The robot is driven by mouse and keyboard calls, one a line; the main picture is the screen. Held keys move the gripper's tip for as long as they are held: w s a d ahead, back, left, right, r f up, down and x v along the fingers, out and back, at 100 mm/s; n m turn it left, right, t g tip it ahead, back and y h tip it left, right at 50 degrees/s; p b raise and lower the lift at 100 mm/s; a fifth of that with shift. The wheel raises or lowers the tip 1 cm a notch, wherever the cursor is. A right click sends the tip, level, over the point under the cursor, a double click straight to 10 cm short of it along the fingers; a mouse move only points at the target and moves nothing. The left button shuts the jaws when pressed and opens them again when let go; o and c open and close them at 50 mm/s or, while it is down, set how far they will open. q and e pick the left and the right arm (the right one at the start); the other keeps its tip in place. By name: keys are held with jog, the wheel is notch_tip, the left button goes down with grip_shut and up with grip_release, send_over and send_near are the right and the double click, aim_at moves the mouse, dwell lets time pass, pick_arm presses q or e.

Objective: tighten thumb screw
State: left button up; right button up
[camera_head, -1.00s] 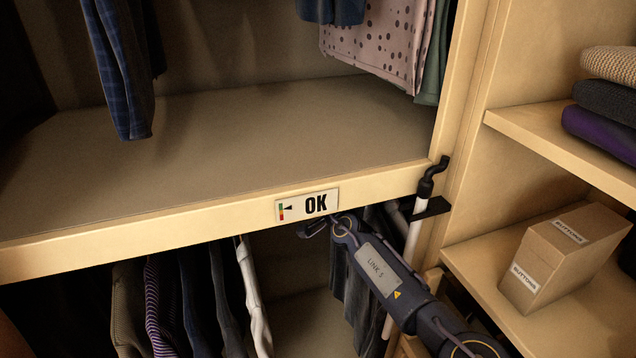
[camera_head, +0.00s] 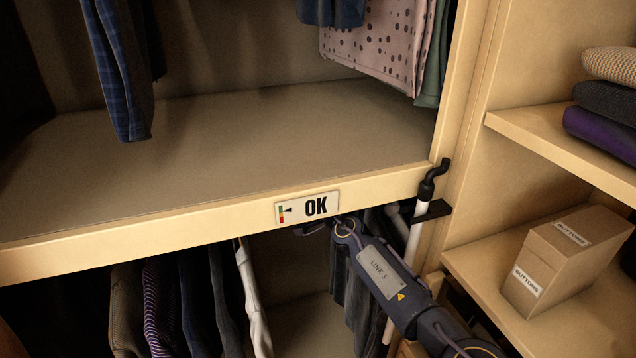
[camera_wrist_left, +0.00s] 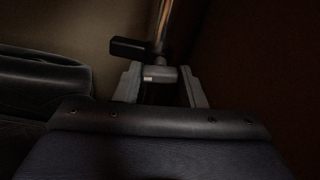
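In the left wrist view, the two grey fingers of my left gripper (camera_wrist_left: 160,88) stand apart, one on each side of a small grey block (camera_wrist_left: 159,73) on a thin upright rod (camera_wrist_left: 163,25). I cannot tell whether they touch the block. A black tab (camera_wrist_left: 128,47) sticks out to the left just above it; I cannot tell whether it is the thumb screw. In the head view, an arm of mine marked LINK 5 comes in from the lower right and reaches under the shelf edge; its gripper end is hidden. My left gripper does not show there.
Clothes (camera_head: 190,305) hang below. A buttons box (camera_head: 565,260) sits on the right shelf.

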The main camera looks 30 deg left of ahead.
pick_arm(q)
jog(key=o, duration=0.4)
jog(key=b+v, duration=0.1)
jog(key=v, duration=0.7)
dwell(0.5)
